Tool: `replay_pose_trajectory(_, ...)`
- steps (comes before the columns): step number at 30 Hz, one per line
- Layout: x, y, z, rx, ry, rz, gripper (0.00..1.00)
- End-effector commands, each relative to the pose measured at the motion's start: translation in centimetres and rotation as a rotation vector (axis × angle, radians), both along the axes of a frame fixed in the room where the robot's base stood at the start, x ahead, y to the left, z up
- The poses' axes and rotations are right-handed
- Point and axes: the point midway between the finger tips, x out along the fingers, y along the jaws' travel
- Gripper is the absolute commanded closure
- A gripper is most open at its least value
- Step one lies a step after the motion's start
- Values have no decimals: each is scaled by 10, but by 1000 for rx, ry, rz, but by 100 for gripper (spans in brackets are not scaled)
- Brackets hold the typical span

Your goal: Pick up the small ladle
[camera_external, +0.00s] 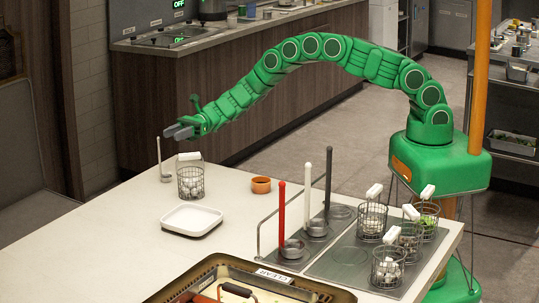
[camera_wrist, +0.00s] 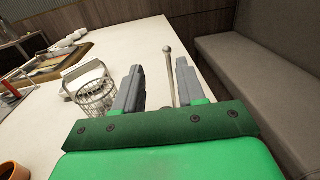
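A small ladle (camera_external: 159,160) with a thin, pale upright handle stands near the far left edge of the white counter. My gripper (camera_external: 179,131) is above the counter, just right of the top of the ladle's handle. In the wrist view, my gripper (camera_wrist: 160,65) is open, with its two grey fingers apart and nothing clamped. The ladle's handle (camera_wrist: 169,68) shows in the gap, closer to the right finger. Whether it is between the fingers or beyond them I cannot tell. Its bowl is hidden in the wrist view.
A wire basket (camera_external: 190,184) of white items stands right of the ladle, left of my fingers in the wrist view (camera_wrist: 95,98). A white dish (camera_external: 191,219) and an orange bowl (camera_external: 261,185) are nearby. Taller ladles and several baskets stand at the wells (camera_external: 349,257).

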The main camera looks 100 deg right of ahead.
Motion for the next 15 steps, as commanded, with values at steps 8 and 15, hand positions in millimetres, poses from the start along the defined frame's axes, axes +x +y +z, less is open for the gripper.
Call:
replay_pose_trajectory(8,8,-6,-8,6,7,-24,60)
replay_pose_trajectory(15,24,8,-9,6,7,-23,60)
